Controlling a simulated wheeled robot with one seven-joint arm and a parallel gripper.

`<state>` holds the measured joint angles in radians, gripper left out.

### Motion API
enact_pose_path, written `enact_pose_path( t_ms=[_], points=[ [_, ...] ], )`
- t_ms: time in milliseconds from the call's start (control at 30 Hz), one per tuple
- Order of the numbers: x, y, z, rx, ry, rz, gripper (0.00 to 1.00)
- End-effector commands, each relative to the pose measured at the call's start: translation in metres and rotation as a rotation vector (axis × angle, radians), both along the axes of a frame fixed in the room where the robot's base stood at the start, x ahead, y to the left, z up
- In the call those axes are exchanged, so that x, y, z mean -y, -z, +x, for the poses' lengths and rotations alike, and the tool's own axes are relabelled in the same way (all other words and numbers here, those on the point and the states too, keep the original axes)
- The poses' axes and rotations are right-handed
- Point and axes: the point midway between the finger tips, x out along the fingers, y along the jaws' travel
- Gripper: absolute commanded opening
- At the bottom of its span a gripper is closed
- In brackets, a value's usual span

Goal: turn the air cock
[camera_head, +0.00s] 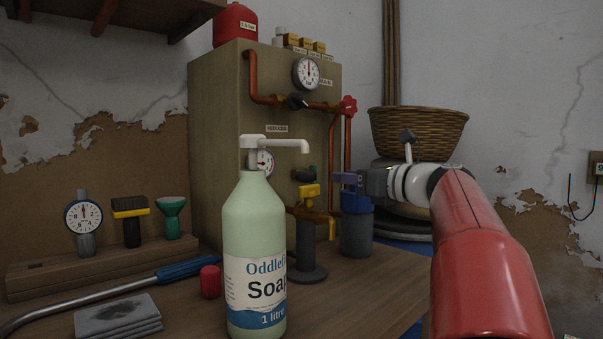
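No readable label marks the air cock, so I cannot tell which valve it is. A dark-handled valve (297,101) sits on the copper pipe on the cabinet front, and a red handwheel (348,106) is at that pipe's right end. A yellow tap (309,191) with a dark green knob (313,171) stands on a grey round-based post. My gripper (340,181) points left, just right of the yellow tap and in front of a blue-topped grey cylinder (356,232). Its fingers blend with the blue part, so their opening and any contact are unclear.
A pale green soap bottle (254,220) stands in the foreground, partly hiding the cabinet (215,130). A blue-handled metal bar (120,290), a red cap (210,282) and grey pads (118,316) lie left. A wooden rack (60,275) holds a gauge and tools. A basket (418,125) is behind my arm.

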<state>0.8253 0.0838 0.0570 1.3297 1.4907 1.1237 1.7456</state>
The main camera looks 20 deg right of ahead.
Motion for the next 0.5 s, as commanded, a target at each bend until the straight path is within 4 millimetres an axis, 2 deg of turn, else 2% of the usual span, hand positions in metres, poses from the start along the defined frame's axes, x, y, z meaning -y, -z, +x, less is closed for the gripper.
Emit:
enact_pose_path(
  t_ms=[167, 500],
  points=[
    [-0.003, 0.000, 0.008, -0.001, -0.002, 0.001, 0.32],
    [-0.021, 0.000, 0.058, -0.002, -0.002, 0.000, 0.32]
  ],
)
